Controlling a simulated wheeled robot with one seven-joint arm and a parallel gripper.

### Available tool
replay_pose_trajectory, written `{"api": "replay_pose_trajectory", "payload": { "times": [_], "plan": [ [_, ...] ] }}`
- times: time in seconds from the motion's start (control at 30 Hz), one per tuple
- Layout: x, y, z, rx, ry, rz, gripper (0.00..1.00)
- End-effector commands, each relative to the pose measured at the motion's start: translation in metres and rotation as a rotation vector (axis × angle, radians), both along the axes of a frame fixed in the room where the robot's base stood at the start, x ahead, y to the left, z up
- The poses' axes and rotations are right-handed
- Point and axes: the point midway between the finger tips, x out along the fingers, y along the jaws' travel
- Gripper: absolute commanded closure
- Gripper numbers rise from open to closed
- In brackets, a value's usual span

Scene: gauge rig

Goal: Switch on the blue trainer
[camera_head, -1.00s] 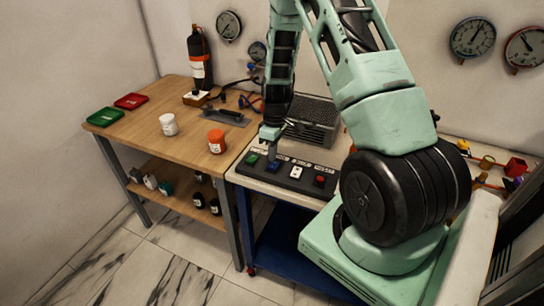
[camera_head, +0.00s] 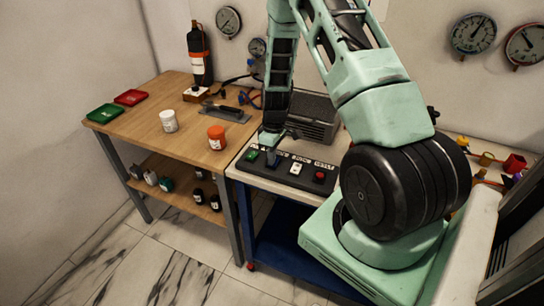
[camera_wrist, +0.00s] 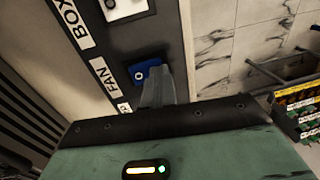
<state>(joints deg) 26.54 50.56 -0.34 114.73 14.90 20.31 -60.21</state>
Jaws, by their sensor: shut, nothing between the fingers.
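The dark switch panel (camera_head: 307,184) lies on the bench top with a row of coloured rocker switches. The blue rocker switch (camera_wrist: 139,74) shows in the wrist view beside the label "FAN", with a white ring mark on its visible part. My gripper (camera_wrist: 158,72) is shut and empty, its fingertips over or against the right side of the blue switch. They hide part of it, and I cannot tell whether they touch or how it is tilted. In the head view my gripper (camera_head: 271,160) points down at the blue switch and mostly covers it.
A green switch (camera_head: 250,156) sits left of the blue one; a white switch (camera_head: 296,168) and a red switch (camera_head: 319,176) sit to the right. A grey vented box (camera_head: 318,118) stands behind the panel. The wooden table (camera_head: 165,90) at left holds jars and trays.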

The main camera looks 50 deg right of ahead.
Motion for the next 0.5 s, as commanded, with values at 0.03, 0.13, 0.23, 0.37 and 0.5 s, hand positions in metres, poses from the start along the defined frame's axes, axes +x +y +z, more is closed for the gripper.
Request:
{"api": "replay_pose_trajectory", "payload": {
  "times": [0.03,0.13,0.23,0.37,0.5],
  "plan": [
    [-0.001,0.0,-0.001,0.0,0.002,0.0,1.0],
    [0.0,-0.002,-0.001,0.0,0.002,0.0,1.0],
    [0.001,-0.006,0.0,-0.001,0.001,-0.001,1.0],
    [0.004,-0.012,0.002,-0.001,0.0,-0.002,1.0],
    [0.004,-0.015,0.003,0.0,0.001,-0.001,1.0]
  ]
}}
